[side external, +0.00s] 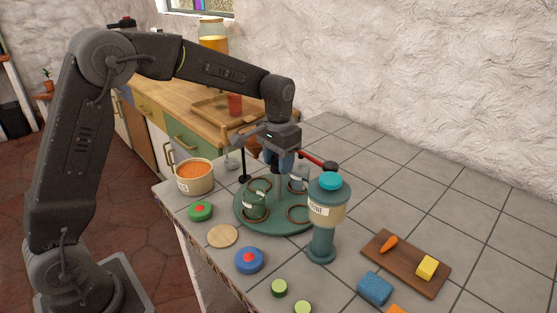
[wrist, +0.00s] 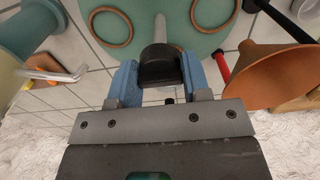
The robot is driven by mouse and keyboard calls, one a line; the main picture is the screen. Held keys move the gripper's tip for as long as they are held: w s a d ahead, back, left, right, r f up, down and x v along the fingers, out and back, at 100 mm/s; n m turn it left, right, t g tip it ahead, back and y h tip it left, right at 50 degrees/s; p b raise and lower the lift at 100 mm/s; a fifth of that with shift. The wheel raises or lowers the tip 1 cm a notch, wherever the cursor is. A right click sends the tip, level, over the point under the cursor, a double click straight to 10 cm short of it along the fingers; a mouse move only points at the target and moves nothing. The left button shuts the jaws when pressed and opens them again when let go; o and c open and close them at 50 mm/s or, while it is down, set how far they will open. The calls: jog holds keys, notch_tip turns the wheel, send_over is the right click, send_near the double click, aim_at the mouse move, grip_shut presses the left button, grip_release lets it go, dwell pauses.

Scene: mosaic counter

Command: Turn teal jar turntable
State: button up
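The round teal turntable (side external: 270,222) stands on the tiled counter, with several brown rings on it and a grey post at its centre. A teal-tinted jar (side external: 254,207) stands in the front-left ring, and a paler glass jar (side external: 299,184) stands at the back right. The wrist view shows the turntable (wrist: 150,22) at the top, with a black knob (wrist: 160,68) on the post. My gripper (wrist: 160,75) has its blue fingers on both sides of this knob, seemingly touching it. In the side view, my gripper (side external: 279,160) is above the turntable's centre, its fingertips partly hidden.
A tall teal-lidded dispenser (side external: 325,205) stands close at the turntable's front right. A tub of orange contents (side external: 194,177) is at the left. Coloured discs (side external: 249,260) lie in front. A cutting board (side external: 407,263) with food is at the right. The back-right counter is clear.

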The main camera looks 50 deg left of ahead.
jog(key=c, duration=0.6)
jog(key=shift+n, duration=0.6)
jog(key=shift+c, duration=0.2)
jog(key=shift+n, duration=1.6)
jog(key=shift+r+n, duration=0.1)
jog(key=shift+n, duration=6.7)
jog(key=o, duration=1)
